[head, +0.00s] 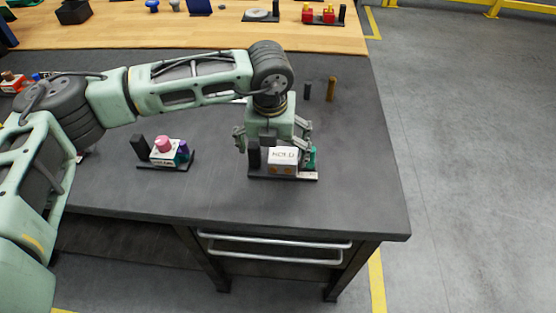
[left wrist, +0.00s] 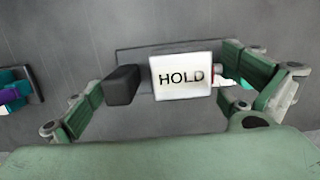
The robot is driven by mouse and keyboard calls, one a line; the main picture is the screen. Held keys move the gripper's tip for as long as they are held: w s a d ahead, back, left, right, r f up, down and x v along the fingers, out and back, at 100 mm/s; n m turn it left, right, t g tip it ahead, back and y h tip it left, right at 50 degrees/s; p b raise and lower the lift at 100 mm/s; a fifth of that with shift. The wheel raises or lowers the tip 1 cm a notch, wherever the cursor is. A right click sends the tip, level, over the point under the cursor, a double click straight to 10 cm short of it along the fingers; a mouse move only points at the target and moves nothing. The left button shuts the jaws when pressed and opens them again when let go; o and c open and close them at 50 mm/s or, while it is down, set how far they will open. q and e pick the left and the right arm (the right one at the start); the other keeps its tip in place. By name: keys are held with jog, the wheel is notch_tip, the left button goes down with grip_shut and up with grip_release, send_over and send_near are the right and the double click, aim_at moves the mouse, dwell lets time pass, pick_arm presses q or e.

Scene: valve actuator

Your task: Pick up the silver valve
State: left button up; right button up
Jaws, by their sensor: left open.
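No part is plainly a silver valve, and I cannot tell which piece it is. My left gripper (head: 272,140) is open and points down over a dark base plate (head: 257,176), fingers spread to either side. The plate bears a black block (head: 254,155), a white block marked HOLD (head: 283,156) and a green part (head: 311,157). In the left wrist view the HOLD block (left wrist: 181,77) and black block (left wrist: 122,85) lie between the fingers. A small red and white piece (left wrist: 222,81) is partly hidden behind the HOLD block. My right gripper is not in view.
Left of it stands another plate with a pink-topped unit (head: 163,145). A grey post (head: 307,91) and a brown post (head: 331,89) stand behind the gripper. The dark table's right edge (head: 395,170) is close. A wooden table (head: 200,35) with more units is behind.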

aim_at(273, 154)
pick_arm(q)
jog(key=shift+w+f, duration=0.1)
jog(key=shift+f, duration=0.25)
jog(key=shift+d+r, duration=0.1)
jog(key=c, duration=1.6)
notch_tip(273, 154, up, 9)
jog(key=shift+f, duration=4.15)
